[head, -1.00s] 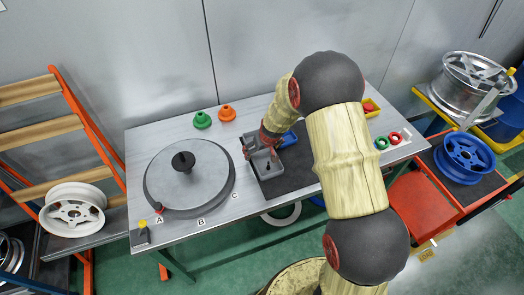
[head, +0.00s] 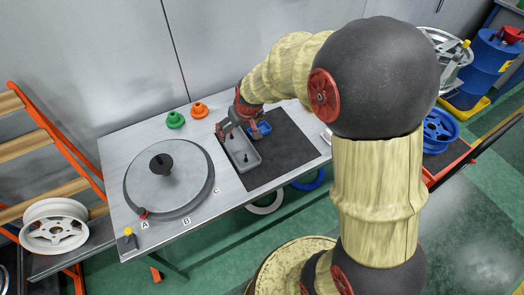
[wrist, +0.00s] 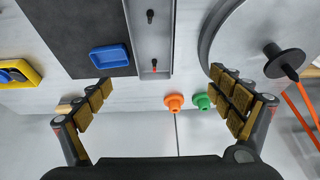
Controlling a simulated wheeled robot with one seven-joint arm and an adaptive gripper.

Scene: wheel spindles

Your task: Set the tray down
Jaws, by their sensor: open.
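The grey tray (head: 238,162) is a long open box with dark pegs in it. It lies flat on the workbench along the left edge of the dark mat (head: 290,150). The tray also shows at the top of the wrist view (wrist: 150,40), with a dark bolt and a red-tipped pin inside. My gripper (head: 240,128) is at the tray's far end. In the wrist view my gripper (wrist: 160,78) has its two fingers wide apart, either side of the tray's end, with nothing between the pads. Contact with the tray cannot be told.
A small blue tray (head: 262,130) sits on the mat right beside my gripper. A round grey turntable (head: 150,190) with a black knob is to the left. Green (head: 175,120) and orange (head: 199,110) cones stand at the back. The mat's right part is bare.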

